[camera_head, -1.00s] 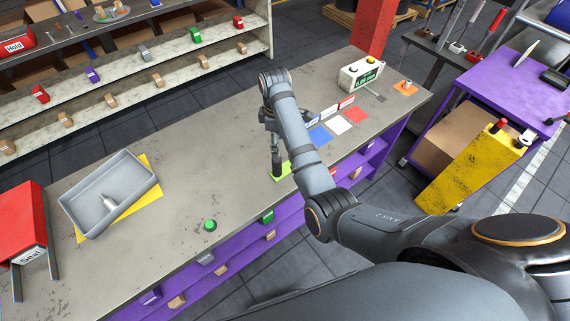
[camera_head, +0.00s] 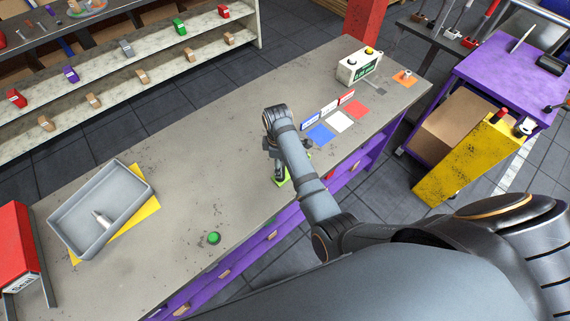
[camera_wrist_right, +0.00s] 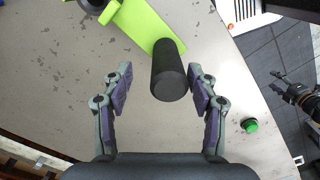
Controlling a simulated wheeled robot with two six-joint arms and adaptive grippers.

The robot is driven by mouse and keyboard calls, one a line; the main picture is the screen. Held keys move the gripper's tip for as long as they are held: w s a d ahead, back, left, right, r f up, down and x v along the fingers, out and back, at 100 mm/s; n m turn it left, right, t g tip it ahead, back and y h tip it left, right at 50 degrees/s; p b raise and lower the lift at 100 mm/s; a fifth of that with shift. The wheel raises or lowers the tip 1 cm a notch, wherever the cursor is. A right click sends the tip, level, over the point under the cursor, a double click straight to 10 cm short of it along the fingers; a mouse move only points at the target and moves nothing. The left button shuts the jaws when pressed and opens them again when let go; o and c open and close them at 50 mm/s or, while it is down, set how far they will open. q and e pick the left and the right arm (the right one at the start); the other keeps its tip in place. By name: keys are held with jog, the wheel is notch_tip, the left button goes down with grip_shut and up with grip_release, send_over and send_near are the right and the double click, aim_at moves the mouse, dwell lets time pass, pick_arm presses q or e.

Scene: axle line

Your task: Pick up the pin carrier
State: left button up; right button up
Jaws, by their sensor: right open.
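The pin carrier appears to be a lime-green flat piece (camera_wrist_right: 140,22) with a black cylindrical handle (camera_wrist_right: 170,82), seen from above in the right wrist view. In the head view a bit of its green (camera_head: 281,181) shows on the bench near the front edge, mostly hidden by my right arm. My right gripper (camera_wrist_right: 160,74) is open, with the handle between its fingers, closer to the right finger. It also shows in the head view (camera_head: 277,165), over the green piece. A dark gripper, likely my left one (camera_wrist_right: 297,94), shows at the right edge of the wrist view, small and unclear.
A grey tray (camera_head: 75,207) with a metal part lies on a yellow mat at the bench's left. A green button (camera_head: 214,238) sits near the front edge. Blue, white and red squares (camera_head: 341,121) lie right of the gripper. The bench middle is clear.

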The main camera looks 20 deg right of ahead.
jog(key=shift+s+d+r, duration=0.1)
jog(key=shift+s+r, duration=0.05)
jog(key=shift+s, duration=0.15)
jog(key=shift+c, duration=0.3)
jog(key=shift+s+d+r, duration=0.1)
jog(key=shift+s+r, duration=0.1)
jog(key=shift+s, duration=0.3)
jog(key=c, duration=0.7)
jog(key=shift+w, duration=0.15)
jog(key=shift+c, duration=1.2)
jog(key=shift+f, duration=0.1)
grip_shut()
pick_arm(q)
jog(key=shift+s+d+r, duration=0.1)
jog(key=shift+s, duration=0.5)
